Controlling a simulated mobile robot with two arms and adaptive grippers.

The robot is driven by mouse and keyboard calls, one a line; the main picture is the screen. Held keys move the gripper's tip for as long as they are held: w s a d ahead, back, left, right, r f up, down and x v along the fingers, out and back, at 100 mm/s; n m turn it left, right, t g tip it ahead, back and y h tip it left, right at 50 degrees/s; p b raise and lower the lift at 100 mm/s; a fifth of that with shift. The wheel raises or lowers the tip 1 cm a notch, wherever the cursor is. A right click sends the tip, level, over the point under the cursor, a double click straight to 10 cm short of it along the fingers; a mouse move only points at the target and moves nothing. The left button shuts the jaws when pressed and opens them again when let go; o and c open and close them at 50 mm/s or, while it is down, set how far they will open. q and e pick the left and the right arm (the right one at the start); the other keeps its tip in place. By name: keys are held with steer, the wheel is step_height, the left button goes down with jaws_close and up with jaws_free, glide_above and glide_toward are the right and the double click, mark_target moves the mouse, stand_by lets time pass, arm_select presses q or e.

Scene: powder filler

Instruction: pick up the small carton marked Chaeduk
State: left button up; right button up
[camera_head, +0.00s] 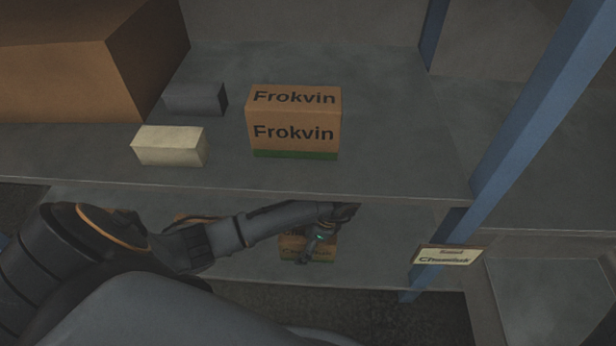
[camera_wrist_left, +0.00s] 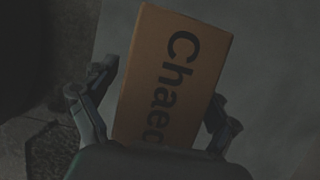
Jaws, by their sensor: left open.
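The small brown carton (camera_wrist_left: 178,62) fills the middle of the left wrist view, its dark lettering reading "Chaed" before my gripper hides the rest. In the head view the carton (camera_head: 292,253) is on the lower shelf, mostly behind my left gripper, with a green band low on its front. My left gripper (camera_wrist_left: 160,88) is open, with one finger on each side of the carton's near part. I cannot tell whether either finger touches it. In the head view my left gripper (camera_head: 318,243) is right at the carton. My right gripper is not in view.
A Frokvin carton (camera_head: 293,122) stands on the upper shelf, near a cream block (camera_head: 168,146), a grey block (camera_head: 196,98) and a big brown box (camera_head: 60,65). A blue post (camera_head: 540,100) and a label plate (camera_head: 447,256) are at right.

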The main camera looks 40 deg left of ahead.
arm_select(q)
steer(key=shift+f, duration=0.25)
stand_by(0.5)
steer(key=shift+c, duration=0.2)
steer(key=c, duration=1.4)
steer(key=shift+c, duration=0.5)
steer(key=shift+r, duration=0.15)
